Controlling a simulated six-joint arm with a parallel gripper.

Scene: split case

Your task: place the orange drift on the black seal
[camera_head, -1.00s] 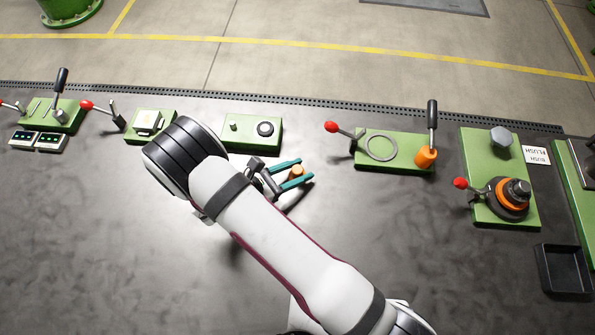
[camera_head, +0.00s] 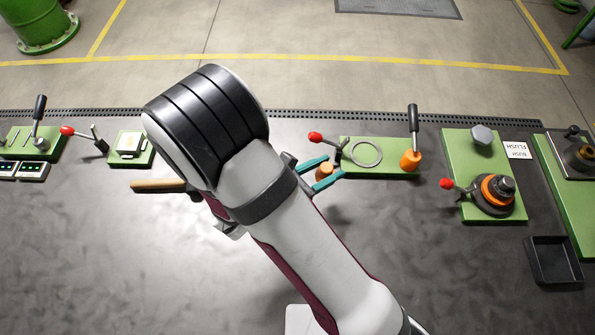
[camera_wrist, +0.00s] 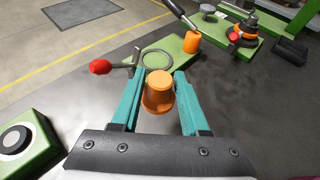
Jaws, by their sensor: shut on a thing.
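The orange drift (camera_wrist: 158,95) is a stepped round piece between the two teal fingers of my gripper (camera_wrist: 157,80) in the wrist view. My gripper (camera_head: 333,167) is shut on it, and its top (camera_head: 324,171) shows in the head view. It is held over the dark table, just left of the green plate with a grey ring. A round black part with pale detail, which may be the black seal (camera_wrist: 14,139), sits in a green block at lower left in the wrist view. My arm hides that block in the head view.
The green plate (camera_head: 385,170) carries a flat grey ring (camera_head: 365,153), a red-knobbed lever (camera_head: 316,137) and an orange cup-like piece with a black handle (camera_head: 411,158). A wooden handle (camera_head: 158,186) pokes out left of my arm. A black tray (camera_head: 553,262) is at right.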

